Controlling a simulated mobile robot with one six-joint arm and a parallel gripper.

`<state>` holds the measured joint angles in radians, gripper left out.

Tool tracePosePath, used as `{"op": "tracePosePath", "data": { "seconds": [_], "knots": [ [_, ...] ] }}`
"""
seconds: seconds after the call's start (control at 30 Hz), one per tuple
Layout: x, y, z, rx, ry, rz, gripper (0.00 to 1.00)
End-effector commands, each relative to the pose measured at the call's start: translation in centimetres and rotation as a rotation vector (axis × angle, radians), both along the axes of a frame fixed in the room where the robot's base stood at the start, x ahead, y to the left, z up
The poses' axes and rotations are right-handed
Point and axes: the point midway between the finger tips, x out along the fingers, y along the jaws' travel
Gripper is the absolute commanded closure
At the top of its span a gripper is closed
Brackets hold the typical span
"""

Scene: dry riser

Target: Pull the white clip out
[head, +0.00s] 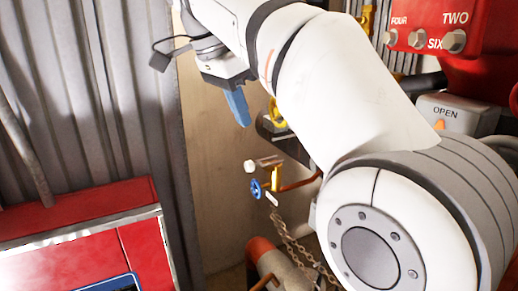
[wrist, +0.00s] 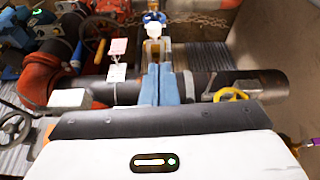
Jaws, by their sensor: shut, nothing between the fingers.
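My gripper (wrist: 160,72) has blue fingers pressed together with nothing between them. In the head view the blue fingers (head: 238,106) point down, above and to the left of a small brass valve (head: 277,176). A blue handwheel (head: 256,189) is on this valve. A small white tab (head: 272,199), perhaps the white clip, is beside the handwheel, at the top of a chain. A white cap-like piece (head: 249,166) is at the valve's left. In the wrist view a white piece (wrist: 153,30) shows just beyond the fingertips, below the blue handwheel (wrist: 154,17); I cannot tell which white piece it is.
A dark horizontal pipe (wrist: 250,83) runs behind the fingers, with a yellow handle (wrist: 231,94) on the right. A red-orange pipe (wrist: 42,78) and pink and white tags (wrist: 118,47) are left. A chain (head: 290,237) hangs below the valve. A red cabinet (head: 85,225) stands left.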

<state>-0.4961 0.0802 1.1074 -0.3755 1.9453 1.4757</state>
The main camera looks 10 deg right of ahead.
Motion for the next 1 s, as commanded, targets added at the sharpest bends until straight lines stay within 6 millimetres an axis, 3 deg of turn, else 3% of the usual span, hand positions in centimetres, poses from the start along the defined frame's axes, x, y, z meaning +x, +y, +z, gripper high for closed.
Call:
{"op": "tracePosePath", "data": {
  "seconds": [0.3, 0.5, 1.0],
  "knots": [
    [0.6, -1.6, -5.1, -0.001, 0.003, 0.003, 1.00],
    [1.1, -2.3, -7.3, -0.001, 0.001, 0.004, 1.00],
    [1.2, -2.4, -8.0, 0.001, 0.000, 0.004, 1.00]
  ]
}}
